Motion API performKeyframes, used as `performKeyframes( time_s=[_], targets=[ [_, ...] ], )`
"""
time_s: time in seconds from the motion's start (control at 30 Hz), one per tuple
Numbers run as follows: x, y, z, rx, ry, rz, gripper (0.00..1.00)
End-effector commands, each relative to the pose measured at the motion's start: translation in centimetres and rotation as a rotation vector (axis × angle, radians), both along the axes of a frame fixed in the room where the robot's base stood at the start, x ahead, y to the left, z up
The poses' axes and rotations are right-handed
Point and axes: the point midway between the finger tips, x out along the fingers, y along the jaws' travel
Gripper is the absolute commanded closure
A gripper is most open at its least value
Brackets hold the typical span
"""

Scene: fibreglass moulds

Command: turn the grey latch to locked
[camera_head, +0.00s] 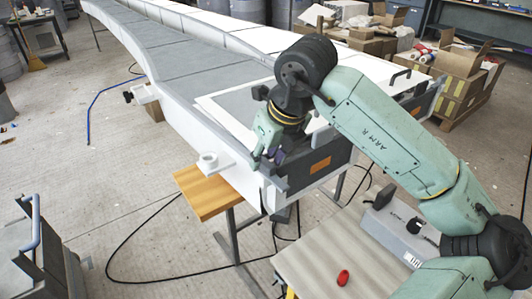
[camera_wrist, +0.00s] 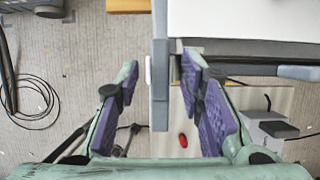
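My gripper (camera_head: 266,160) is at the near corner of the long white mould (camera_head: 205,122), pointing down. In the wrist view its purple-padded fingers (camera_wrist: 159,66) are spread, one on each side of a narrow upright grey bar (camera_wrist: 160,98), with visible gaps. This bar looks like the grey latch, but I cannot be sure, nor tell whether it reads locked. In the head view my gripper and wrist cover much of that corner.
A red object (camera_head: 342,277) lies on a low bench (camera_head: 325,255) below, beside a grey box (camera_head: 398,232). Black cables lie on the floor.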

Motion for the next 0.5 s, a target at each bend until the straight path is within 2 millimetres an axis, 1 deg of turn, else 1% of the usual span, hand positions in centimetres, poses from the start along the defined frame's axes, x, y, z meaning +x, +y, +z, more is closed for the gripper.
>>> performKeyframes(
  time_s=[0.13, 0.37, 0.5],
  targets=[
    [0.19, 0.18, -0.55, 0.000, -0.001, 0.001, 0.65],
    [0.20, 0.19, -0.61, 0.000, -0.001, 0.001, 0.65],
    [0.20, 0.19, -0.60, 0.000, -0.001, 0.001, 0.74]
  ],
)
